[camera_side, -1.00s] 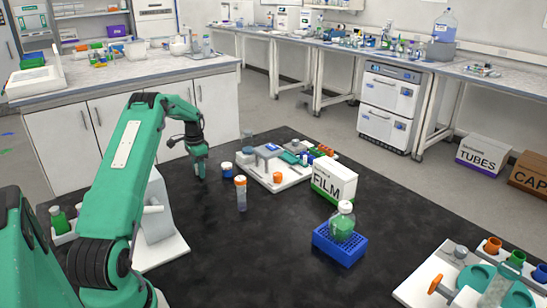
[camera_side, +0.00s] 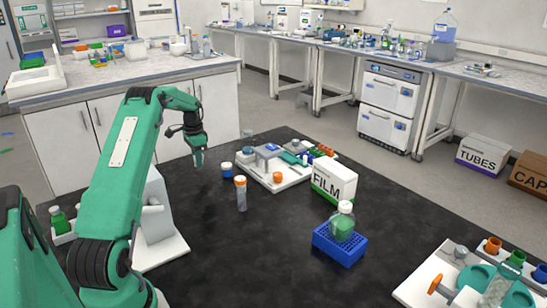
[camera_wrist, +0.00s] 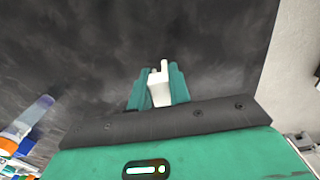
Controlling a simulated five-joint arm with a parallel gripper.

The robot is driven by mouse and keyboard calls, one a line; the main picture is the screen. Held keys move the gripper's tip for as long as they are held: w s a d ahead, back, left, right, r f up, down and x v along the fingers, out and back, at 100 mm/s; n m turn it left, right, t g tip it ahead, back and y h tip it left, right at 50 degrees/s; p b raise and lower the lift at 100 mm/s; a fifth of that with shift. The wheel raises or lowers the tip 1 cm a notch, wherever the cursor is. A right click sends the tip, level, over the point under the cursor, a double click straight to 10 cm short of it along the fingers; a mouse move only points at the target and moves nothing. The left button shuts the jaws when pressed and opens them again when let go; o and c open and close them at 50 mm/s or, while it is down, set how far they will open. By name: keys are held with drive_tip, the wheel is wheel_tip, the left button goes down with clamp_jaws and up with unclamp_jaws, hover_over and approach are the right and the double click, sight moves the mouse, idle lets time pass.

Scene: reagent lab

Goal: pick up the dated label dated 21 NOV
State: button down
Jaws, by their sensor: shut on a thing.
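My gripper (camera_side: 198,160) hangs above the far left part of the black table. In the wrist view its green fingers (camera_wrist: 159,88) are shut on a small white piece, the dated label (camera_wrist: 160,92) by its look. No print shows on it from this angle, so I cannot read a date. In the side view the held piece is too small to make out. The fingers and the piece are clear of the tabletop.
A clear tube with an orange cap (camera_side: 240,194) stands right of my gripper, with a blue-and-white jar (camera_side: 227,170) behind it. A white tray (camera_side: 264,182) with small parts, a FILM box (camera_side: 334,181) and a blue rack (camera_side: 339,247) stand further right. The table's front middle is bare.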

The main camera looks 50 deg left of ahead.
drive_tip(key=w+d+r, duration=0.4)
drive_tip(key=d+r, duration=0.3)
drive_tip(key=d, duration=0.4)
drive_tip(key=shift+r, duration=0.15)
drive_tip(key=shift+w+d, duration=0.1)
